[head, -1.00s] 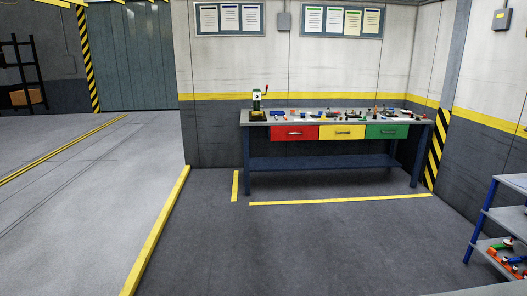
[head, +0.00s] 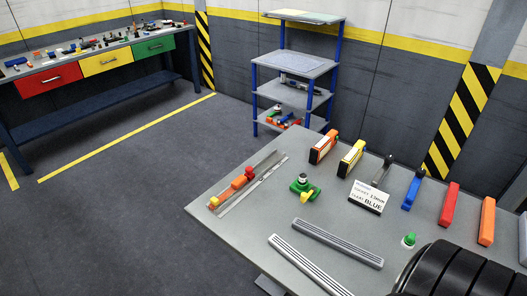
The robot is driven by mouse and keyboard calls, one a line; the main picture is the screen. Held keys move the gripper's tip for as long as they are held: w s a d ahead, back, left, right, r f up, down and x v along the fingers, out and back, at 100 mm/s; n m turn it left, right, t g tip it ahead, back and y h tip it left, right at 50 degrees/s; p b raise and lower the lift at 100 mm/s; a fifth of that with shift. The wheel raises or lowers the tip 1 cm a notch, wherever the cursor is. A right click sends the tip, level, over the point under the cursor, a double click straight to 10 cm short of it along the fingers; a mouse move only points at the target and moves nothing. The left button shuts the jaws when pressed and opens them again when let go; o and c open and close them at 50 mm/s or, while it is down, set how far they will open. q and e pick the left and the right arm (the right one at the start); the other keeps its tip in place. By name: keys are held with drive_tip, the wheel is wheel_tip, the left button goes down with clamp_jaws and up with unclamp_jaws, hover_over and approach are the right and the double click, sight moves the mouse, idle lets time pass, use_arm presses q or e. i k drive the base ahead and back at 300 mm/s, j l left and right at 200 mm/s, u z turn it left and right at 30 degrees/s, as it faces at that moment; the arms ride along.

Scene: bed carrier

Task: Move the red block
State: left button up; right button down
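A red block (head: 450,204), long and upright, stands on the grey table (head: 230,207) at the right of the head view. It is between a blue block (head: 412,190) on its left and an orange block (head: 487,220) on its right, with gaps on both sides. Neither of my grippers is in view.
The table also holds a sign (head: 368,196) with the word BLUE, a green clamp-like part (head: 304,187), grey slotted bars (head: 337,242) and a green knob (head: 408,240). A large black ribbed form (head: 460,275) covers the lower right. Shelves (head: 292,65) stand behind.

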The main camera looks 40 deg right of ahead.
sight(249, 173)
drive_tip(key=i+l+z, duration=0.1)
drive_tip(key=z, duration=0.95)
drive_tip(key=i+l, duration=0.05)
drive_tip(key=l, duration=0.05)
